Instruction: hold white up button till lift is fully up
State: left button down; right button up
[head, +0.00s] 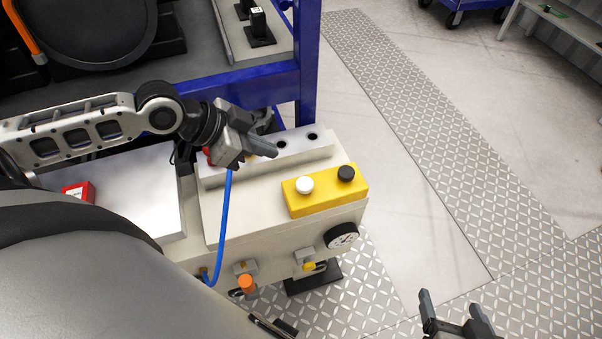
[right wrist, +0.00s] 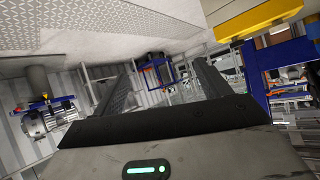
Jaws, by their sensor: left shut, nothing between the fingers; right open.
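The white button (head: 304,185) stands on the left part of a yellow control box (head: 327,204), with a black button (head: 346,173) to its right. The box sits on a light grey machine housing (head: 240,220). My left gripper (head: 272,146) is shut and empty, above the housing behind and left of the yellow box, apart from the white button. My right gripper (head: 452,305) is open and empty at the bottom right, over the floor. In the right wrist view its fingers (right wrist: 150,90) are apart, and part of the yellow box (right wrist: 262,18) shows at the top right.
A blue frame (head: 308,70) stands behind the housing. A blue hose (head: 224,220), a gauge (head: 342,236) and an orange-capped fitting (head: 246,284) are on the housing's front. A red box (head: 78,191) lies at left. The floor (head: 400,170) to the right is clear.

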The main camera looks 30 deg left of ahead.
pick_arm(q)
jog(key=b, duration=0.2)
send_over(301, 182)
jog(key=f, duration=0.7)
jog(key=shift+w+d+f, duration=0.15)
jog(key=shift+w, duration=0.05)
notch_tip(301, 182, down, 3)
jog(key=shift+s+r, duration=0.15)
jog(key=shift+r, duration=0.05)
jog(key=shift+f, duration=0.65)
pick_arm(e)
jog(key=shift+a+f, duration=0.15)
jog(key=shift+f, duration=0.35)
